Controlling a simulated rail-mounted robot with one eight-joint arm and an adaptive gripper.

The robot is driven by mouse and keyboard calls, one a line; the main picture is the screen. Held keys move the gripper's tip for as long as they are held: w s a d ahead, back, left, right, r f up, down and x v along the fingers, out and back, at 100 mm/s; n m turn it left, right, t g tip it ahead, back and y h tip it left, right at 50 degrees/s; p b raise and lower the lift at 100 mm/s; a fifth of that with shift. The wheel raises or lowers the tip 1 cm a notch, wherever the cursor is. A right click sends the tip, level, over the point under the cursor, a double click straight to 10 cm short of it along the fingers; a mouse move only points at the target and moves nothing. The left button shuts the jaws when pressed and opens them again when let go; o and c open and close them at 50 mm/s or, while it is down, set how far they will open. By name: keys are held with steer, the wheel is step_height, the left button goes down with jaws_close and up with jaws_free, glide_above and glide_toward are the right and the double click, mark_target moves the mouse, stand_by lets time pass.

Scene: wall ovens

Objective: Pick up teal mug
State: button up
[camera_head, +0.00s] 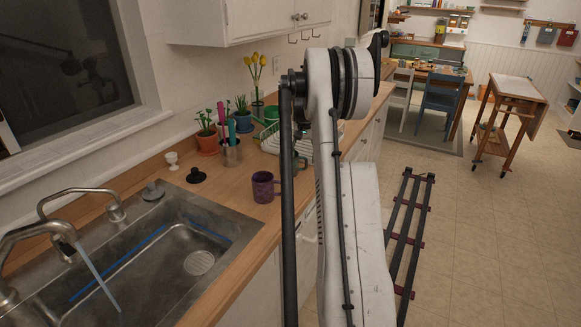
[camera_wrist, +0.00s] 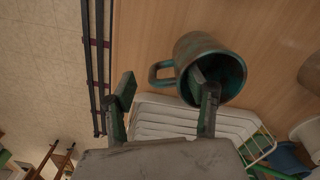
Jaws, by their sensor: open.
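The teal mug (camera_wrist: 188,55) is in the wrist view, dark and worn, with its opening facing the lower right and its handle (camera_wrist: 160,73) pointing left. My gripper (camera_wrist: 162,84) is open. Its right fingertip overlaps the mug's opening and seems to be at or inside the rim; contact cannot be told. Its left fingertip is left of the handle, so the handle lies between the fingers. In the head view a bit of the teal mug (camera_head: 301,163) shows beside my arm, which hides the rest and my gripper.
A purple mug (camera_head: 263,188) stands nearer on the wooden counter. A white dish rack (camera_head: 270,142) is beside the teal mug and also shows in the wrist view (camera_wrist: 165,118). A utensil holder (camera_head: 231,153), potted plants and the sink (camera_head: 150,262) are to the left. A cabinet (camera_head: 245,20) hangs above.

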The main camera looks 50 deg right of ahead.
steer(key=f, duration=0.5)
steer(key=shift+w+d+p, duration=0.2)
steer(key=shift+p, duration=0.1)
steer(key=shift+r, duration=0.1)
jaws_close()
